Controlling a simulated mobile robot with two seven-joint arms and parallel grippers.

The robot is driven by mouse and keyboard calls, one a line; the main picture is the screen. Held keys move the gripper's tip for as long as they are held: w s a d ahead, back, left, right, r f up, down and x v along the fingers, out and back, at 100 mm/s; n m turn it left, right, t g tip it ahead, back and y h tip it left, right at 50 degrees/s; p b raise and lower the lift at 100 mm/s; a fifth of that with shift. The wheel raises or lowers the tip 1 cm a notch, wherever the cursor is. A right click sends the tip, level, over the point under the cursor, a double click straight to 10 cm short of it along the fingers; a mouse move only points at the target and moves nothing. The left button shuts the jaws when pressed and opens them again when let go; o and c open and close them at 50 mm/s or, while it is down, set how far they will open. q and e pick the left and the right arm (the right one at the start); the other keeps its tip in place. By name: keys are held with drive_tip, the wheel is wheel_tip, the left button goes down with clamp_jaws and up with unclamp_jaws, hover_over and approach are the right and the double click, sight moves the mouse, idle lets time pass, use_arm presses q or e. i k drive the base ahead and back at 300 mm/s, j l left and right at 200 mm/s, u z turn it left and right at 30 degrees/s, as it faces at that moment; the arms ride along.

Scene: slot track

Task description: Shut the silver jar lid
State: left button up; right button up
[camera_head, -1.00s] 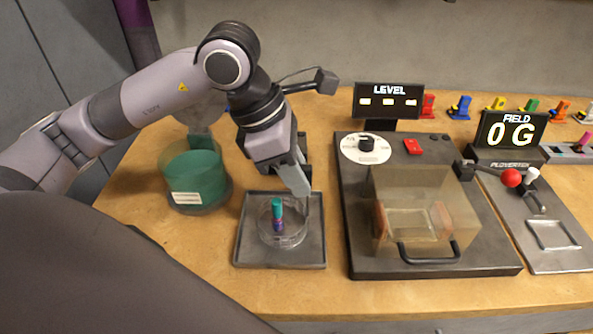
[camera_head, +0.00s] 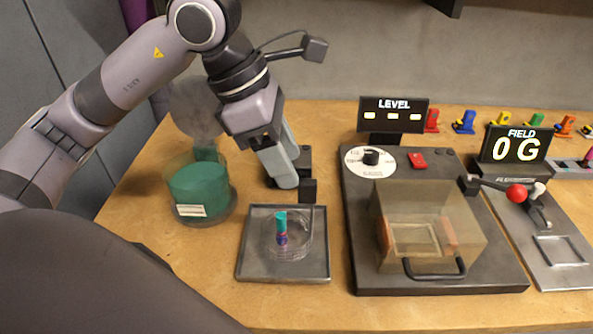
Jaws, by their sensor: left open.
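The jar (camera_head: 203,196) is a clear round container with green contents and a pale label, at the left of the table. Its lid seems to be the translucent grey disc (camera_head: 193,108), raised upright behind the jar and partly behind my left arm. My left gripper (camera_head: 292,178) is open and points down, to the right of the jar and behind the small tray. It is apart from the lid, and nothing shows between its fingers. My right gripper is not in view.
A grey tray (camera_head: 249,266) holds a clear dish (camera_head: 265,252) with a teal and purple piece standing in it. Right of it is a dark base with a clear, handled box (camera_head: 430,225).

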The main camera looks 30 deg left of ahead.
sight(193, 105)
drive_tip(key=k+l, duration=0.8)
drive_tip(key=k, duration=0.05)
